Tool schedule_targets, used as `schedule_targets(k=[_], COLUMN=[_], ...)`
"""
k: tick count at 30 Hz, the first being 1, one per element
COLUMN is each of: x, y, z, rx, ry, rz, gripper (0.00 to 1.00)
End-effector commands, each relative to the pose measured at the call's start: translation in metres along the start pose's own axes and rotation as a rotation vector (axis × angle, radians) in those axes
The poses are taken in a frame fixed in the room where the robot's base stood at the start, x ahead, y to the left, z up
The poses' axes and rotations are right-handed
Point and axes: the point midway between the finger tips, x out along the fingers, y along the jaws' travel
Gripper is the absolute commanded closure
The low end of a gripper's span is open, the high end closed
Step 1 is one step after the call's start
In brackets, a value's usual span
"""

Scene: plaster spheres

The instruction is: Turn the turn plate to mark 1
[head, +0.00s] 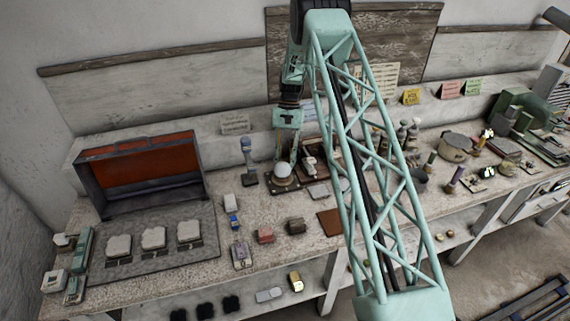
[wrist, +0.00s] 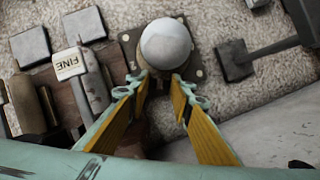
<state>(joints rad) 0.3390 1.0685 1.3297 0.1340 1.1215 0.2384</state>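A pale plaster sphere (wrist: 166,43) sits on a dark square base plate (wrist: 132,47) with holes at its corners, at the top middle of the wrist view. In the head view the sphere (head: 283,170) stands on the bench on its dark base (head: 281,185). In the head view my gripper (head: 286,153) hangs just above and behind the sphere; contact cannot be told.
A block marked FINE (wrist: 69,63) and grey blocks lie left of the base in the wrist view. A grey stand (wrist: 235,60) is on the right. In the head view an open red-lined case (head: 140,165) and a grey mat (head: 85,262) with pale blocks fill the bench's left.

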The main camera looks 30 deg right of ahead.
Motion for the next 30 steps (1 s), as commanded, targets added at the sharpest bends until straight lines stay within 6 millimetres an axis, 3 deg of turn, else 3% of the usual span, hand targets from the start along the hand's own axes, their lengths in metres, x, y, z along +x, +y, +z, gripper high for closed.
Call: schedule_targets(k=[8, 30], x=[-0.0003, -0.0006], y=[0.0001, 0.0071], z=[0.0000, 0.0002], rx=[0.000, 0.100], ry=[0.000, 0.000], rz=[0.000, -0.042], gripper=[1.00, 1.00])
